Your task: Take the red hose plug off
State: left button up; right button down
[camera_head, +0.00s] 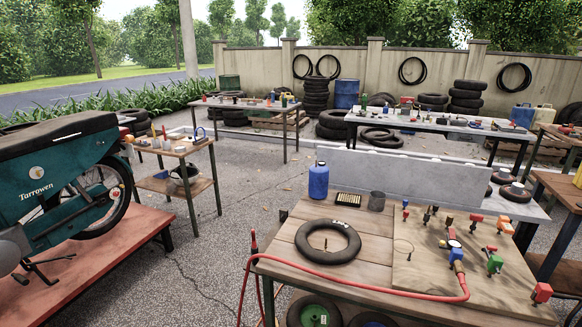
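A red hose (370,289) runs along the front of the near wooden table (300,262). At its right it curves up to a yellow fitting (459,267). That fitting meets a blue part (456,254) below a small round gauge-like piece on the wooden board (425,278). The two look joined, but I cannot tell how the plug is seated. The hose's left part hangs over the table's left edge, near an upright red and black piece (254,242). Neither of my grippers is in view.
A black tyre ring (328,241), blue bottle (318,181), grey cup (377,201) and dark tray (348,200) stand left of the board. Several small coloured fittings, including a green and red one (495,263), crowd the board. A motorcycle (60,190) stands at left.

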aim_at(253, 249)
jog(key=z, duration=3.05)
jog(key=k, duration=0.9)
jog(key=u, duration=1.75)
